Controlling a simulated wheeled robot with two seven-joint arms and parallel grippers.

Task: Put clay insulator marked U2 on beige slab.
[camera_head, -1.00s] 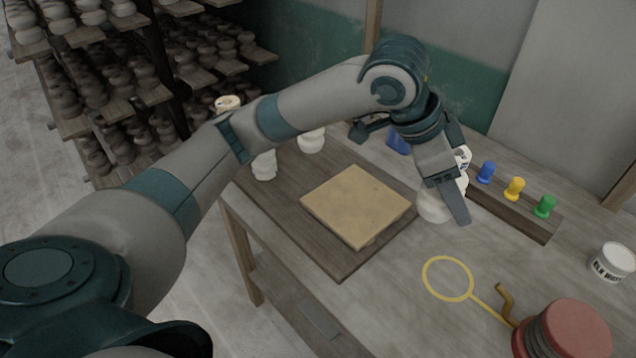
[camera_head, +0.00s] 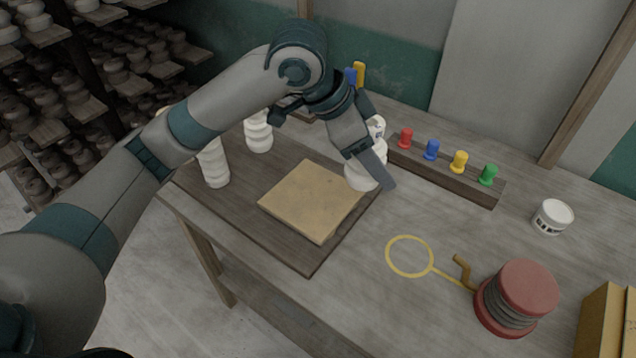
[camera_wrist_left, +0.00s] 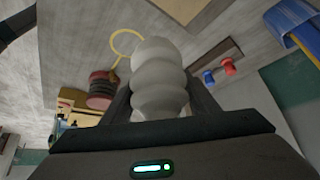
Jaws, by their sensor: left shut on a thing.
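A white ribbed clay insulator (camera_head: 362,174) is in my left gripper (camera_head: 370,158), upright beside the slab's right corner. It has a dark mark near its top, too small to read. It also shows between the fingers in the left wrist view (camera_wrist_left: 158,78). The square beige slab (camera_head: 310,202) lies on a dark board (camera_head: 308,256), with its top bare. Whether the insulator's foot is clear of the table is hard to tell. Two more white insulators, one at left (camera_head: 213,165) and one behind (camera_head: 259,132), stand on the board. My right gripper is out of view.
A wooden rack (camera_head: 445,180) with coloured pegs stands right of the gripper. A yellow ring tool (camera_head: 410,257), a red-topped round stand (camera_head: 518,295), a white jar (camera_head: 552,217) and a yellow box (camera_head: 605,322) lie to the right. Pottery shelves (camera_head: 110,75) stand at left.

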